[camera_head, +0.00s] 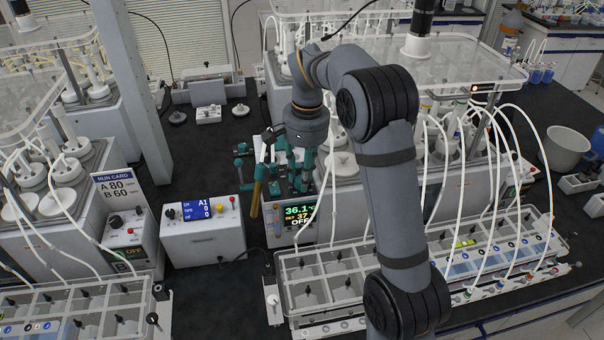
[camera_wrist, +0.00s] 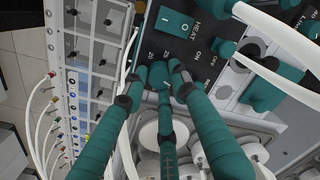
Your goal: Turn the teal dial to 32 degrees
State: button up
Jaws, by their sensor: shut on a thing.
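The teal dial (camera_wrist: 158,72) sits on a dark panel in the wrist view. Printed numbers 20 and 25 show beside it, and much of it is hidden by my fingers. My gripper (camera_wrist: 157,82) has teal fingers with dark tips, shut on the dial from both sides. The dial's pointer and exact angle cannot be read. In the head view my gripper (camera_head: 301,186) reaches down behind a display (camera_head: 300,215), and the dial is hidden there. The display reads 36.1 °C, a set value starting 37, and OFF.
A teal HEAT rocker switch (camera_wrist: 173,22) and a teal knob (camera_wrist: 226,48) are close to my fingers. White tubes (camera_wrist: 275,75) cross near the panel. A white control box (camera_head: 203,230) stands left of the display, and a clear-lidded tray (camera_head: 330,262) lies in front.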

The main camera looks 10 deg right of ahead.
jog(key=shift+r+n, duration=0.1)
jog(key=shift+n, duration=0.3)
jog(key=n+p, duration=0.2)
jog(key=n, duration=0.1)
jog(key=shift+w+r+n, duration=0.1)
jog(key=shift+n, duration=0.3)
jog(key=shift+w+n+p, duration=0.1)
jog(key=shift+n+p, duration=0.7)
jog(key=shift+n, duration=1.4)
jog(key=o, duration=1.2)
jog(key=shift+g, duration=0.3)
jog(key=shift+c, duration=0.2)
jog(key=shift+f, duration=0.2)
